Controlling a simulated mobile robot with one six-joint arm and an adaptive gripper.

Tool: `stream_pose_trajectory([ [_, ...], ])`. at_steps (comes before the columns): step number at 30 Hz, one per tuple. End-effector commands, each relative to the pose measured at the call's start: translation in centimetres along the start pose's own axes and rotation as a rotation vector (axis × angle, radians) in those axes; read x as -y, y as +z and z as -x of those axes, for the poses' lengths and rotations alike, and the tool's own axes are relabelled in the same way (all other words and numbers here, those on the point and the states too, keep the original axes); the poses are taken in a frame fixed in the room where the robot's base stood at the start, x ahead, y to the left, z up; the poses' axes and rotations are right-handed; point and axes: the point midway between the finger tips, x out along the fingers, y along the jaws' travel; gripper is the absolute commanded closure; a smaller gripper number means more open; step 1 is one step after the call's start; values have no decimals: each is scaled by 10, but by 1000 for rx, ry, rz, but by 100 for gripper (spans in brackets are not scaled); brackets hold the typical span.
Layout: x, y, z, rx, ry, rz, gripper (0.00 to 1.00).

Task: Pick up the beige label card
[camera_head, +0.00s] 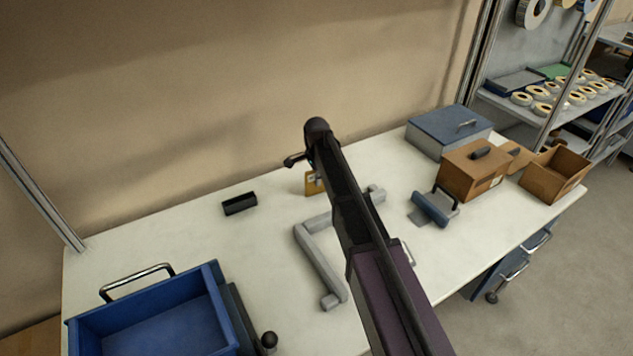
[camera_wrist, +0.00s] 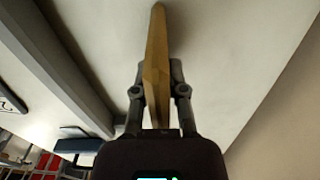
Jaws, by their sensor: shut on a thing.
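The beige label card (camera_head: 312,185) shows in the head view as a small tan-yellow piece at the middle of the white table, partly hidden behind my arm. In the wrist view the card (camera_wrist: 156,60) stands edge-on between the two fingers. My gripper (camera_wrist: 158,92) is shut on it, with one finger on each side. In the head view my arm hides most of my gripper. I cannot tell whether the card still touches the table.
A grey bracket-shaped frame (camera_head: 319,262) lies close to the card on the white table (camera_head: 180,235). A small black block (camera_head: 240,204) lies to the left. A blue bin (camera_head: 150,320) stands front left. A blue-handled tool (camera_head: 433,208), cardboard boxes (camera_head: 472,172) and a grey-blue case (camera_head: 447,132) stand right.

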Motion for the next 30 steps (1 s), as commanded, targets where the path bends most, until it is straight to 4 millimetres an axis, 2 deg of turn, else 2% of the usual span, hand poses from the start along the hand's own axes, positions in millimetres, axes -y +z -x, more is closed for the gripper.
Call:
stream_pose_trajectory([
  [8,0,0,3,0,0,0,100],
  [14,0,0,13,0,0,0,100],
  [30,0,0,66,0,0,0,100],
])
